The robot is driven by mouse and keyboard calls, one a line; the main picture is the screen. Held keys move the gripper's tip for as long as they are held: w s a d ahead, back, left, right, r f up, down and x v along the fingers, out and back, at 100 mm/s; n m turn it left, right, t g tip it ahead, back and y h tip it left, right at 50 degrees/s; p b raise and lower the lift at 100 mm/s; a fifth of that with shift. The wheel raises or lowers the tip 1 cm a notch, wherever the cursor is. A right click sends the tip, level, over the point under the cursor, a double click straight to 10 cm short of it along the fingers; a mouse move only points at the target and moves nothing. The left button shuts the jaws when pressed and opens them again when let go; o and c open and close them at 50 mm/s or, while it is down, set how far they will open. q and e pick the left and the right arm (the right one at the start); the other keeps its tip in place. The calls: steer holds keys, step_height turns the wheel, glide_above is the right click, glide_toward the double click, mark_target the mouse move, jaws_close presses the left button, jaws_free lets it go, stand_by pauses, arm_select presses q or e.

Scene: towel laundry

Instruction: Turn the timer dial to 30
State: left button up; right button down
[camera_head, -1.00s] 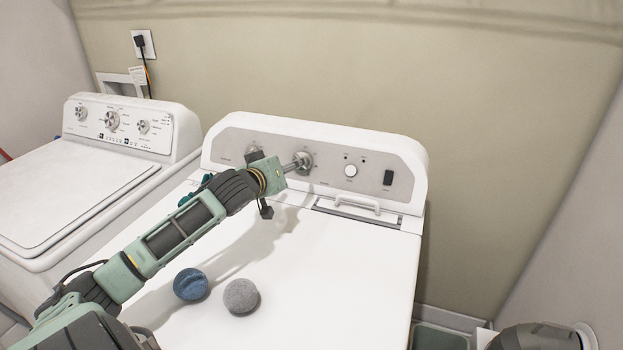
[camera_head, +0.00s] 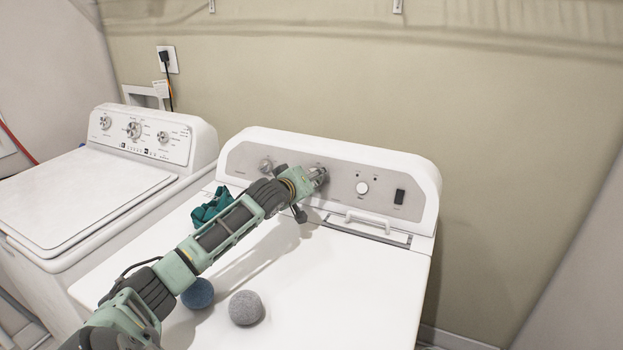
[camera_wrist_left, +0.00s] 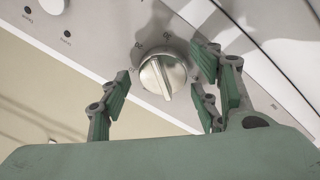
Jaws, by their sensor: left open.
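The timer dial (camera_wrist_left: 163,77) is a round metal knob with a raised bar across it, on the grey panel of the right-hand machine. In the head view my left gripper (camera_head: 320,177) is at the panel and mostly covers the dial. My right gripper is not in view.
The panel (camera_head: 385,210) also carries another knob (camera_head: 265,165), a white button (camera_head: 362,188) and a black switch (camera_head: 399,196). A teal cloth (camera_head: 211,205), a blue ball (camera_head: 197,294) and a grey ball (camera_head: 246,308) lie on the machine top. A second machine (camera_head: 75,190) stands left.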

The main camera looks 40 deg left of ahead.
arm_select(q)
steer(key=shift+w, duration=0.1)
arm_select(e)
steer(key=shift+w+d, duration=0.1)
arm_select(q)
steer(key=shift+c, duration=0.4)
steer(key=c, duration=1)
steer(key=m+p, duration=0.3)
steer(key=shift+r+h, duration=0.25)
steer(key=shift+h, duration=0.15)
steer(key=shift+f+m+p, duration=0.25)
steer(key=shift+m+p, duration=0.3)
steer(key=shift+m, duration=0.45)
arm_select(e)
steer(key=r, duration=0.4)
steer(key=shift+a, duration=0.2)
